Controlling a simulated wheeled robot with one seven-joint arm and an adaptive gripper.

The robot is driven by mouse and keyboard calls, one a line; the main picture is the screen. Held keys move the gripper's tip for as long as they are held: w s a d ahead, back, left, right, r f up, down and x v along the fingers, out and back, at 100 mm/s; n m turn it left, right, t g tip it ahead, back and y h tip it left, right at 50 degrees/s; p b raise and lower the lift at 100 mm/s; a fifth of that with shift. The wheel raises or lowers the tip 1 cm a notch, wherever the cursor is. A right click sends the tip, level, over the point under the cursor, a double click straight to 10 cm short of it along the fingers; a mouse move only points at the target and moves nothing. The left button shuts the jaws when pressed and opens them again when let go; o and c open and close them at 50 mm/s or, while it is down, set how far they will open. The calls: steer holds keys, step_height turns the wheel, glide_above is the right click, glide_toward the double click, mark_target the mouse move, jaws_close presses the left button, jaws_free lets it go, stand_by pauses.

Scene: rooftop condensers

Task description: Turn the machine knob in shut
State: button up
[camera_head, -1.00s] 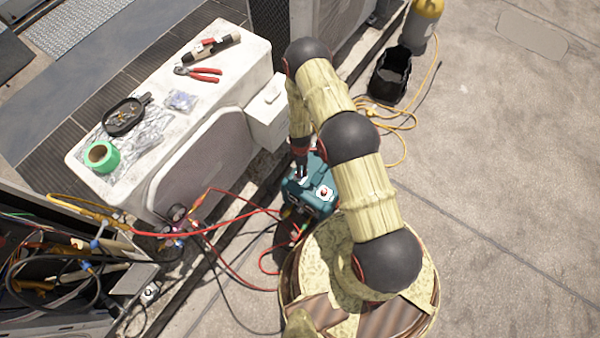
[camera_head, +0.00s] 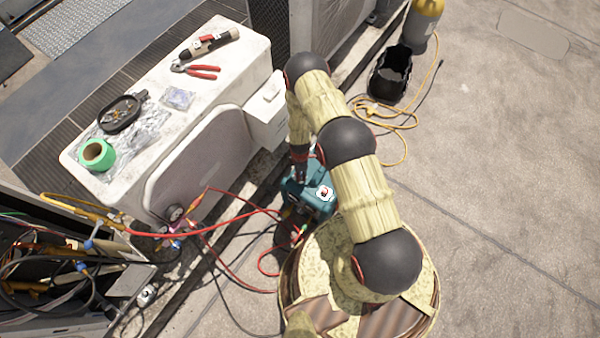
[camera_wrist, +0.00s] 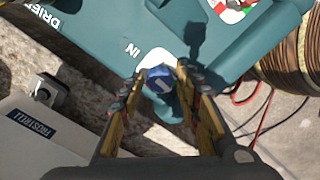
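The machine (camera_head: 316,200) is a teal box on the ground, partly hidden by my arm in the head view. In the wrist view its teal top (camera_wrist: 110,38) carries the white word "IN". A blue knob (camera_wrist: 158,79) with a white bar mark sits on a white patch beside that word. My gripper (camera_wrist: 160,92) has its two fingers apart, one on each side of the knob. I cannot tell whether the fingers touch it. The bar on the knob is slanted in the wrist view.
A white condenser (camera_head: 190,110) stands left of the machine, with pliers (camera_head: 196,69) and green tape (camera_head: 97,154) on top. Red hoses (camera_head: 225,222) run to the machine's left. A black bucket (camera_head: 390,76) and yellow cord (camera_head: 400,118) lie behind. The ground at right is clear.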

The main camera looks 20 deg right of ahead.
jaws_close()
steer(key=shift+m, duration=0.3)
steer(key=m, duration=0.3)
steer(key=shift+m, duration=0.4)
steer(key=m, duration=0.4)
steer(key=shift+m, duration=0.3)
steer(key=m, duration=0.4)
steer(key=shift+a, duration=0.1)
steer(key=shift+m, duration=2.1)
